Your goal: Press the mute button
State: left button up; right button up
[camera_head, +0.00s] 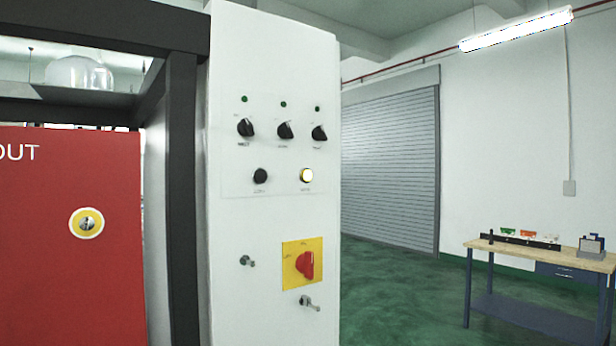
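A white control cabinet (235,270) stands upright in the middle of the head view. Its panel has a black round button (260,176) at lower left and a lit, pale yellow button (306,175) to its right. The small labels under both are too small to read, so I cannot tell which is the mute button. Above them are three black rotary knobs, left (245,128), middle (285,130) and right (319,132), each under a small green light. Neither of my grippers shows in the view.
A red rotary switch (305,265) on a yellow plate and two key locks sit lower on the cabinet. A dark frame post (183,200) and a red panel (70,250) stand at left. A workbench (535,258) stands at far right. Green floor (390,300) right of the cabinet is clear.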

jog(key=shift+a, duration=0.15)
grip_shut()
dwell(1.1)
